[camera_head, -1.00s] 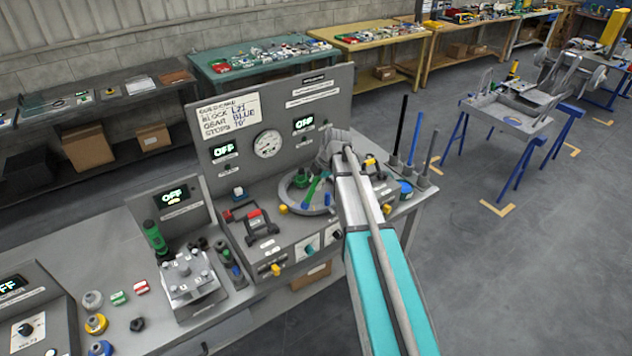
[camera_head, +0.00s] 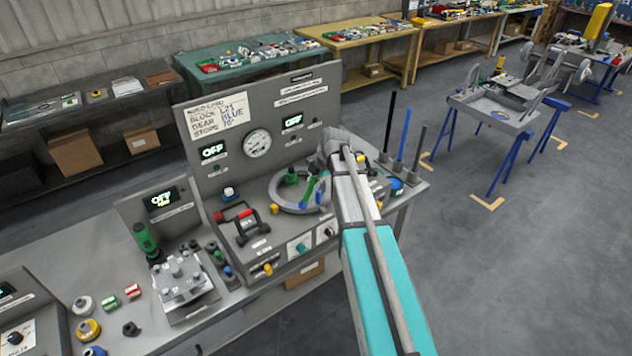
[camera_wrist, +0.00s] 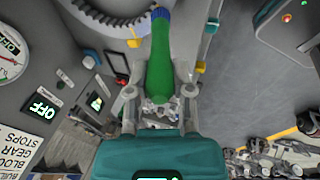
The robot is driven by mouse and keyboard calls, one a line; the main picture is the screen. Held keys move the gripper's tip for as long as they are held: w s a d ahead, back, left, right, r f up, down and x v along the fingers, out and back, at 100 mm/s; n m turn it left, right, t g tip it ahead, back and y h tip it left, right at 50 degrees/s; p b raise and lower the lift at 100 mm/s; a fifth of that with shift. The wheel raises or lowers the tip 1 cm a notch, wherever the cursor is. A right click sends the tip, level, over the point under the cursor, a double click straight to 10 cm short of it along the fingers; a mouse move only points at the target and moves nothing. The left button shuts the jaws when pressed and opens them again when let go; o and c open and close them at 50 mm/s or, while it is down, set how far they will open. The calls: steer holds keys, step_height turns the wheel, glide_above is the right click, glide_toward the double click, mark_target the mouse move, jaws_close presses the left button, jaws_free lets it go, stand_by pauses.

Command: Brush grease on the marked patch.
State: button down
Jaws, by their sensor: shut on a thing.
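My gripper (camera_wrist: 158,88) is shut on a green, rounded tool with a blue end (camera_wrist: 160,50), which I take to be the grease brush. It points away from the wrist, toward the grey ring. In the head view the tool (camera_head: 309,189) shows over the grey ring (camera_head: 276,203) on the bench, beside my arm. Whether its blue end touches anything cannot be told. The ring's toothed edge (camera_wrist: 100,22) shows at the top left of the wrist view. I cannot make out a marked patch; my arm hides part of the ring area.
A grey panel (camera_head: 330,95) with a gauge (camera_head: 257,143) and OFF displays stands behind the ring. A red-and-black handle fixture (camera_head: 245,225) is left of it. Upright black and blue rods (camera_head: 402,135) stand at right. Open floor (camera_head: 480,270) lies right of the bench.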

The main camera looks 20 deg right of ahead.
steer(key=shift+w+a, duration=0.4)
steer(key=shift+a, duration=0.3)
steer(key=shift+w+a, duration=0.4)
steer(key=shift+a, duration=0.25)
steer(key=w+a, duration=0.1)
steer(key=a, duration=0.2)
steer(key=shift+w, duration=0.35)
steer(key=shift+d, duration=0.15)
steer(key=shift+s+d, duration=0.45)
steer(key=shift+d, duration=0.25)
steer(key=shift+s+d, duration=0.4)
steer(key=shift+d, duration=0.4)
steer(key=shift+s+d, duration=0.45)
steer(key=shift+d, duration=0.25)
steer(key=shift+s+d, duration=0.45)
steer(key=shift+d, duration=0.2)
steer(key=shift+w+a, duration=0.1)
